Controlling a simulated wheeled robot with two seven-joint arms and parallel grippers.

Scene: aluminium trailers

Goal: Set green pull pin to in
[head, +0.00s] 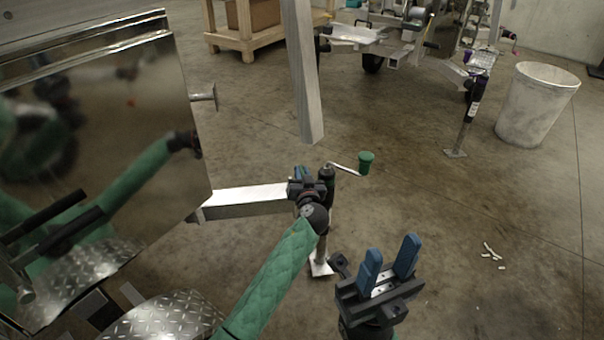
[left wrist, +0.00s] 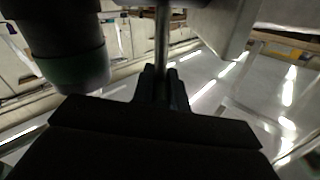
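The trailer jack (head: 325,192) with a green crank knob (head: 366,160) stands at the end of a metal beam, left of centre in the head view. My left gripper (head: 303,178) is at the jack's upper part, beside the beam end. In the left wrist view, a thin metal rod (left wrist: 162,40), seemingly the green pull pin, runs down between the fingers of the left gripper (left wrist: 163,85), which look closed on it. The jack's tube with a green band (left wrist: 75,70) is left of the rod. The pin is hidden in the head view. My right gripper (head: 390,265) is open and empty.
A metal beam (head: 245,200) leads from the shiny trailer wall (head: 130,130) to the jack. A grey post (head: 303,70) hangs in front. A bucket (head: 537,105) and a purple jack (head: 474,95) stand farther right. Chalk-like pieces (head: 492,252) lie on open floor.

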